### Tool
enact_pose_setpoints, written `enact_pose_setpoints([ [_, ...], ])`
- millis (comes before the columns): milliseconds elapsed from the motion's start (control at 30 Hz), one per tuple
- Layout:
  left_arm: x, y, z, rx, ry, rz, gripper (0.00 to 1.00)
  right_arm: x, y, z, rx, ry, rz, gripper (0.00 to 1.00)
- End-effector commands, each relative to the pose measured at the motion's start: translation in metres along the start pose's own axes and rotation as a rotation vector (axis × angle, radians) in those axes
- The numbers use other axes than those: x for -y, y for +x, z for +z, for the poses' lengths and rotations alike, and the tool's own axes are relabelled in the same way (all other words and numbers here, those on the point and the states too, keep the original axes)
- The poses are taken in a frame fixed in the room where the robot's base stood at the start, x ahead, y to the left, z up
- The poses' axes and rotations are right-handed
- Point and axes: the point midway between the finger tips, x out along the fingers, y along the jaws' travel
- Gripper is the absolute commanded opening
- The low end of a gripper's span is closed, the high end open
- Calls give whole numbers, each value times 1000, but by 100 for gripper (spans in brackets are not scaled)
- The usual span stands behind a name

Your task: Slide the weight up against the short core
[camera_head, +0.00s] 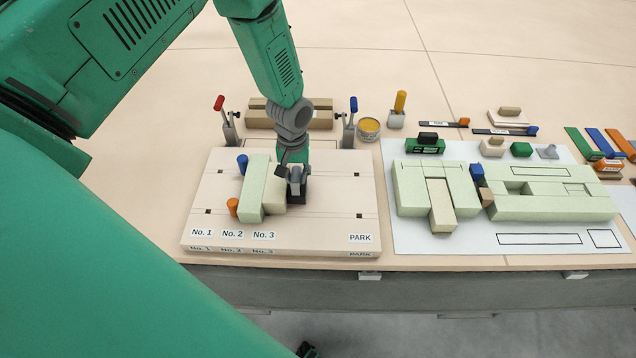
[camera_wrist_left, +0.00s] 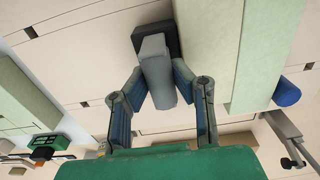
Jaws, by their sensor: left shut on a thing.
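The weight has a black base and a grey upright handle. It stands on the cream board (camera_head: 335,195) in the head view and shows large in the left wrist view (camera_wrist_left: 155,60). My left gripper (camera_head: 296,175) is shut on its handle, with a finger on either side in the left wrist view (camera_wrist_left: 158,82). A pale cream block (camera_head: 272,197), which looks like the short core, lies just left of the weight, alongside a longer light green panel (camera_head: 251,190). The weight is at or very near the block's right side; contact is unclear. My right gripper is not seen.
A blue peg (camera_head: 242,163) and an orange peg (camera_head: 232,206) stand left of the panel. Clamps with red (camera_head: 219,103) and blue (camera_head: 353,104) handles stand behind the board. The board's right part, by the PARK label, is clear. More green panels (camera_head: 550,205) lie right.

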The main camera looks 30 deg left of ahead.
Motion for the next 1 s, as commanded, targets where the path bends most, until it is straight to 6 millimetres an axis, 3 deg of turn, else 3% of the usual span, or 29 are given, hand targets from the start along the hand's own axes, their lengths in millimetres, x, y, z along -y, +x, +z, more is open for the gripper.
enact_pose_setpoints([
  [800, 13, 1, -5, 1, -2, -7, 0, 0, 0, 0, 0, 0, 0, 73],
  [833, 13, 1, -5, 1, -2, -7, 29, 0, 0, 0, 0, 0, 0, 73],
  [867, 12, 1, -5, 2, -2, -7, 39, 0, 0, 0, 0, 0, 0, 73],
  [1000, 10, 1, -5, 0, -1, -4, 43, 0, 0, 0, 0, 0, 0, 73],
])
